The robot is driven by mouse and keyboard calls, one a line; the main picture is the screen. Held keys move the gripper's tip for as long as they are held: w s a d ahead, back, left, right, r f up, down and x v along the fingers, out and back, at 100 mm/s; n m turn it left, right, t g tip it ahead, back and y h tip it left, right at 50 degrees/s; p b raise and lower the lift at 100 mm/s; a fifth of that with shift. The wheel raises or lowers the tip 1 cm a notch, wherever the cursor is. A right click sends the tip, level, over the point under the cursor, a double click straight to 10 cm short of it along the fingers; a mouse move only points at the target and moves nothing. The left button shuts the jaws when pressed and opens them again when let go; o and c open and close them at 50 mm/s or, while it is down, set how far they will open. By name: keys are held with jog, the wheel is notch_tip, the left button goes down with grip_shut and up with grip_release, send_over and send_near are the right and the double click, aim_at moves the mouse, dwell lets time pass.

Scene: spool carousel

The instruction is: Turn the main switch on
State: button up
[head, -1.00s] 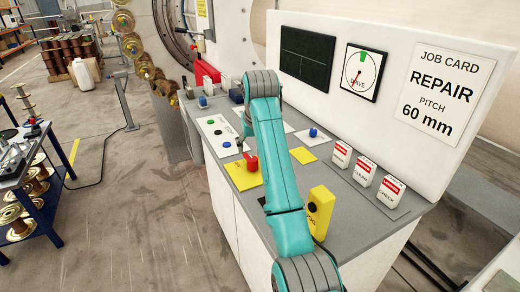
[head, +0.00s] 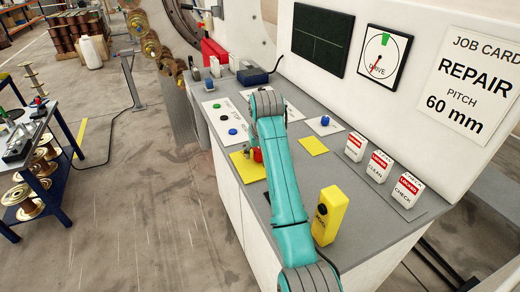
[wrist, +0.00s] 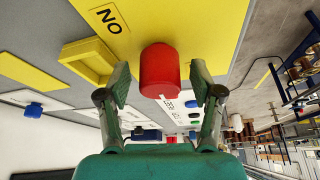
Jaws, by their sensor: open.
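A red knob (head: 257,155) stands on a yellow plate (head: 245,173) on the grey console top. In the head view my arm partly covers it. In the wrist view the red knob (wrist: 159,68) lies between the two fingertips of my gripper (wrist: 160,84). The fingers are apart, one on each side, with a visible gap to the knob. The yellow plate (wrist: 205,25) carries lettering that appears as "NO" in this view, or "ON" turned around. Which way the knob is set cannot be told.
A tall yellow block (head: 329,214) stands beside my arm. Several locked white boxes (head: 379,166), a blue button (head: 325,121) and a yellow pad (head: 313,146) are on the console. A dial (head: 381,55) is on the back panel. A blue cart (head: 60,170) stands left across open floor.

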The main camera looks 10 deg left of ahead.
jog(key=shift+c, duration=0.3)
jog(key=c, duration=1.1)
jog(key=shift+m, duration=0.4)
jog(key=m+h, duration=0.1)
jog(key=m, duration=0.2)
jog(key=m+h, duration=0.1)
jog(key=m, duration=0.1)
jog(key=m+h, duration=0.1)
jog(key=m, duration=0.2)
jog(key=shift+h, duration=0.3)
jog(key=m+g+h, duration=0.1)
jog(key=m, duration=0.3)
jog(key=shift+m, duration=0.4)
jog(key=m, duration=0.2)
jog(key=m+g+h, duration=0.1)
jog(key=m, duration=0.1)
jog(key=shift+g, duration=0.3)
jog(key=shift+m, duration=0.3)
